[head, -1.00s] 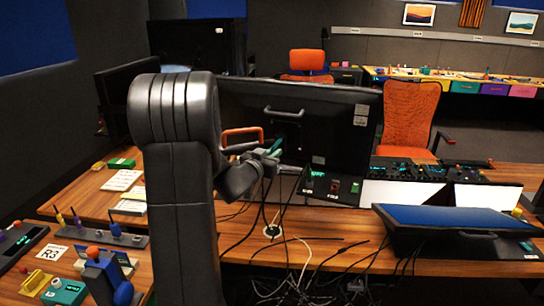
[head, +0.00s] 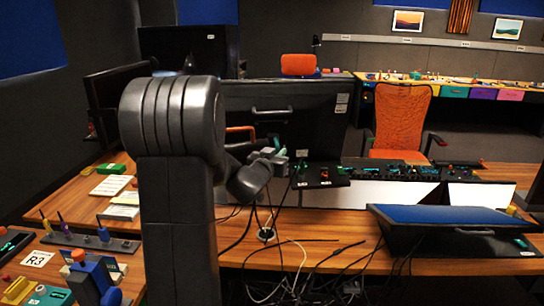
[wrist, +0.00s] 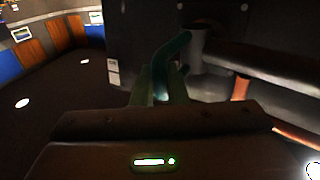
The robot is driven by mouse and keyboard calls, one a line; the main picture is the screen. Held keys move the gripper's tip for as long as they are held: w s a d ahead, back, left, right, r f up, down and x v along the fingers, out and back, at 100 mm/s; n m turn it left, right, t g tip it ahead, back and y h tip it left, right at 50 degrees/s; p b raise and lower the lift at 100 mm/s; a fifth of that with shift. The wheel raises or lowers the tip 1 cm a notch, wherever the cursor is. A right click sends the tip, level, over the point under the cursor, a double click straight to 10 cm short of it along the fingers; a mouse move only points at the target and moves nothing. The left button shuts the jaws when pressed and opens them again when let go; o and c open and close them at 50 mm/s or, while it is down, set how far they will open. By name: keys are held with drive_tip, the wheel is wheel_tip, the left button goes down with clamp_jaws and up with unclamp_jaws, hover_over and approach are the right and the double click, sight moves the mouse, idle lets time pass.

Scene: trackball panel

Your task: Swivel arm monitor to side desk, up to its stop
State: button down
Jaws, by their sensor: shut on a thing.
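The black arm monitor (head: 320,125) is seen from behind in the head view, with a grey handle bar across its upper back. Its dark back panel also fills the upper middle of the wrist view (wrist: 140,30). My gripper (head: 276,160) is at the monitor's lower back. In the wrist view my gripper (wrist: 161,85) has its fingers closed around a dark teal handle (wrist: 172,50), which bends toward a grey post. An orange bar (head: 240,130) shows left of my gripper, partly hidden by my arm. The monitor's screen side is hidden.
A wooden desk (head: 80,196) with papers extends at left. The front desk (head: 340,223) carries loose cables and a blue-topped console (head: 450,218). A control panel (head: 395,173) lies right of the monitor. An orange chair (head: 402,115) stands behind. Another dark monitor (head: 112,90) is at left.

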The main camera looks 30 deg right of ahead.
drive_tip(key=shift+s+d+r, duration=0.1)
drive_tip(key=shift+s+d, duration=0.05)
drive_tip(key=shift+d, duration=0.2)
drive_tip(key=c, duration=1.5)
unclamp_jaws()
drive_tip(key=shift+s+d, duration=0.1)
drive_tip(key=shift+d, duration=0.1)
drive_tip(key=shift+c, duration=0.2)
drive_tip(key=shift+a, duration=0.15)
drive_tip(key=shift+s+a, duration=0.1)
drive_tip(key=shift+a, duration=0.3)
drive_tip(key=b+v, duration=0.1)
drive_tip(key=v, duration=1.2)
drive_tip(key=shift+b, duration=0.3)
drive_tip(key=shift+d, duration=0.2)
